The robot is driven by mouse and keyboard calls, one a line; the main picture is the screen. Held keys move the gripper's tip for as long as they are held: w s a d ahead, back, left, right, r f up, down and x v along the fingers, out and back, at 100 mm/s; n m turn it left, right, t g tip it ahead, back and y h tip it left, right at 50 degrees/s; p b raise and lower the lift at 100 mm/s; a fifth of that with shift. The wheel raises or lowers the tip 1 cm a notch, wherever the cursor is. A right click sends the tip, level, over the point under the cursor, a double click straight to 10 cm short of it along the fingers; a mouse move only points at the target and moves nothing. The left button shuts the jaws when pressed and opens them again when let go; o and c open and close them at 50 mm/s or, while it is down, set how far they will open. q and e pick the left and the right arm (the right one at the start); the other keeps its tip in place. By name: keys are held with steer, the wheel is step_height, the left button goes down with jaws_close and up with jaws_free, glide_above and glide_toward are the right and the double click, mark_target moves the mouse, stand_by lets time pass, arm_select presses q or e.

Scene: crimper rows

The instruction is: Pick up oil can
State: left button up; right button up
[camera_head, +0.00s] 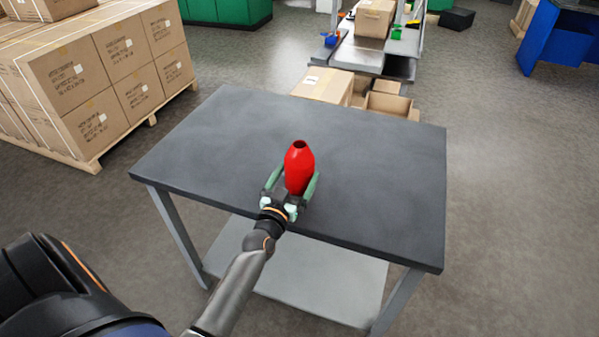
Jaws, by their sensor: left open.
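A red oil can (299,166) with a dark opening at its top stands upright on the grey table (380,170), near the middle of its front edge. My left gripper (293,186) reaches in from the front. Its green fingers are open, one on each side of the can's lower part. I cannot tell whether the fingers touch the can. The can's base is partly hidden by the gripper. My right gripper is not in view.
The rest of the tabletop is bare. A pallet of stacked cardboard boxes (125,75) stands to the left. Behind the table are cardboard boxes (323,86) and a workbench with small items.

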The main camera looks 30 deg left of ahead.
arm_select(q)
steer(key=shift+r, duration=0.1)
steer(key=c, duration=1.3)
steer(key=shift+r, duration=0.15)
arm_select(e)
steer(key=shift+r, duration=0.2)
